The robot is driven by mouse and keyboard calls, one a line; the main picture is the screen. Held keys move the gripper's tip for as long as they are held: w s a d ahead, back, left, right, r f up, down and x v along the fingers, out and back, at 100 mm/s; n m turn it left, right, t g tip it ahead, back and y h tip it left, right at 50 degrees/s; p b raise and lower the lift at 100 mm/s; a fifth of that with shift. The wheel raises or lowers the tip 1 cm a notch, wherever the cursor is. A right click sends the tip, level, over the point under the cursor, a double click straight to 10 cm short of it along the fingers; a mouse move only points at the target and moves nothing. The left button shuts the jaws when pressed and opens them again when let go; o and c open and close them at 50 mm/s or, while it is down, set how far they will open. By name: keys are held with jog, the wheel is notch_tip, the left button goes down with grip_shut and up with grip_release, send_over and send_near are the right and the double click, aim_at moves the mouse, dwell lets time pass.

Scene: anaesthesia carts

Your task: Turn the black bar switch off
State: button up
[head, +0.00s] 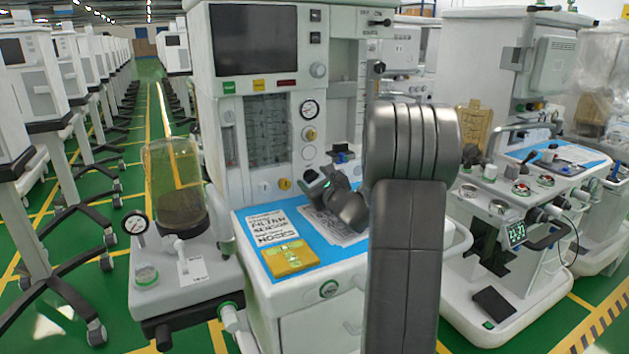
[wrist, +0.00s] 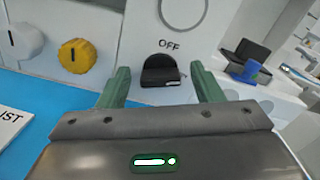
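The black bar switch (wrist: 161,72) is on the white front panel of the anaesthesia machine, just below the printed word OFF. In the wrist view it appears between the two green fingers of my gripper (wrist: 159,78), slightly beyond them. The fingers are spread apart, one on each side of the switch, with visible gaps and no clear contact. In the head view my gripper (head: 326,184) reaches toward the lower panel, above the blue worktop. There the switch is hard to tell apart from the dark gripper.
A yellow knob (wrist: 78,56) and a white knob (wrist: 22,42) are left of the switch. A black and blue fitting (wrist: 246,62) is to its right. Papers and a yellow packet (head: 290,258) lie on the blue worktop (head: 318,243). Another cart (head: 510,190) stands at right.

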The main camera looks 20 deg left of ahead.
jog(key=v, duration=1.4)
